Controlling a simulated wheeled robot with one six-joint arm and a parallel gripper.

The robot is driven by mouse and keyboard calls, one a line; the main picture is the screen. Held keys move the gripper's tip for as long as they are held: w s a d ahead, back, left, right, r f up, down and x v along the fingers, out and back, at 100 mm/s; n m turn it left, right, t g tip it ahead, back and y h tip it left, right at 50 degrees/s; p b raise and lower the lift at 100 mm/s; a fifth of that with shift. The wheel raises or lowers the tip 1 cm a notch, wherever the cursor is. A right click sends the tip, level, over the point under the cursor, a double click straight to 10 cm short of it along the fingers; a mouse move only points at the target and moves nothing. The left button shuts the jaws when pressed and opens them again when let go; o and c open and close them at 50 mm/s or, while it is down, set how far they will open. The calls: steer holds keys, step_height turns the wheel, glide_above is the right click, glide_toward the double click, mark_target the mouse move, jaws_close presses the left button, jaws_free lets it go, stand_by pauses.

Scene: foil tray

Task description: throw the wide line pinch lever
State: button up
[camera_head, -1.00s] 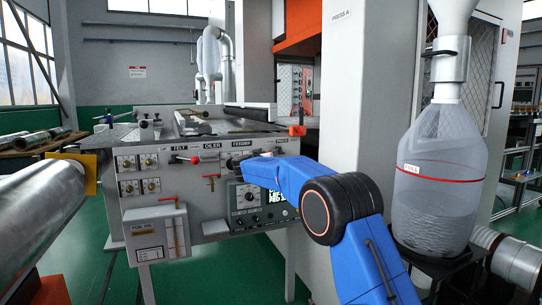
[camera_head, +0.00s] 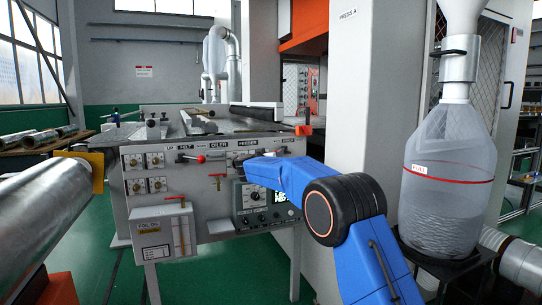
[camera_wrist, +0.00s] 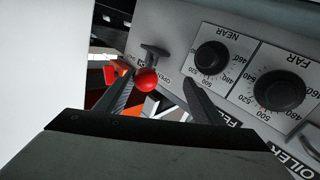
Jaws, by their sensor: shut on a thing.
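In the wrist view, a lever's red ball knob (camera_wrist: 147,80) sits between the two dark fingers of my gripper (camera_wrist: 160,82). My gripper is shut on this lever; the exact contact is hard to see. A grey T-shaped handle (camera_wrist: 156,50) shows just beyond the knob, beside partly hidden panel lettering.
In the wrist view, dials marked NEAR (camera_wrist: 211,57) and FAR (camera_wrist: 280,90) lie right of the fingers. In the head view a metal roll (camera_head: 50,220) stands at left, a clear collection bag (camera_head: 450,205) at right. A white box (camera_head: 165,232) juts from the machine front.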

steer(key=shift+s+a, duration=0.1)
steer(key=v, duration=1.7)
steer(key=shift+s, duration=0.1)
steer(key=s+d+r+n+y, duration=0.4)
steer(key=s+d+r+y, duration=0.35)
steer(key=s+d, duration=0.25)
steer(key=s+d+f+g, duration=0.4)
steer(key=s+d+f, duration=0.4)
steer(key=s, duration=0.9)
steer(key=s+d+f+m+g+h, duration=0.1)
steer(key=s+d+f+g, duration=0.3)
steer(key=s+d+f, duration=0.5)
steer(key=s+d+f+m+g, duration=0.1)
steer(key=s+d+f+g, duration=0.3)
steer(key=s, duration=2.1)
steer(key=d+f, duration=0.4)
steer(key=f, duration=0.6)
steer(key=shift+s+d+f+h, duration=0.25)
steer(key=shift+d+h, duration=0.1)
